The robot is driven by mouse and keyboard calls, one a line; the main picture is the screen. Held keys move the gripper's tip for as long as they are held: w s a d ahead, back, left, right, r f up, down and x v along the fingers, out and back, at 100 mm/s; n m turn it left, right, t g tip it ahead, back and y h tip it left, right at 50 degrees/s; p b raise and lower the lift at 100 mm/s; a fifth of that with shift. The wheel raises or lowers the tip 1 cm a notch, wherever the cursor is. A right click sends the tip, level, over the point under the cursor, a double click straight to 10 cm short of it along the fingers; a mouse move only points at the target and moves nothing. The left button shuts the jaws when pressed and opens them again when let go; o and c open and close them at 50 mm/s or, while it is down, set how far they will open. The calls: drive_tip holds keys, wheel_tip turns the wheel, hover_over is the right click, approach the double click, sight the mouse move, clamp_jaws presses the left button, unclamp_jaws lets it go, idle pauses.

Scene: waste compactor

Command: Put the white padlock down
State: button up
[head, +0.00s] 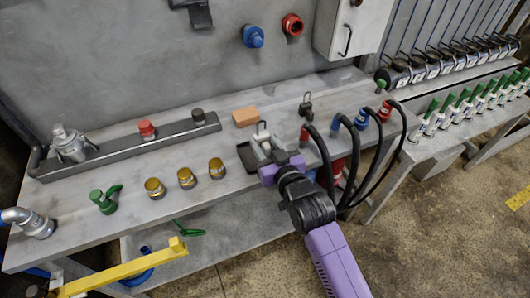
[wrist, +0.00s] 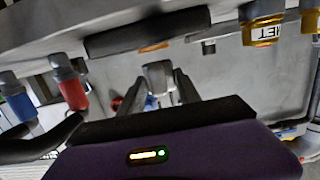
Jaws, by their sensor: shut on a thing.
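My gripper (head: 266,144) is over the workbench (head: 225,193), near its front edge, and is shut on the white padlock (head: 262,130). Whether the padlock touches the bench cannot be told.
An orange brick (head: 246,117) and a dark padlock (head: 306,106) stand behind my gripper. Several brass fittings (head: 186,178) stand to the left. Red and blue connectors with black cables (head: 358,160) crowd the right. Bare bench shows between the brick and the dark padlock.

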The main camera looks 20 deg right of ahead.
drive_tip(key=shift+f, duration=1.85)
drive_tip(key=shift+f, duration=0.2)
drive_tip(key=o, duration=1.2)
drive_tip(key=shift+r, duration=0.15)
drive_tip(key=s+r+b, duration=0.1)
drive_tip(key=s, duration=1.1)
drive_tip(key=shift+r, duration=0.4)
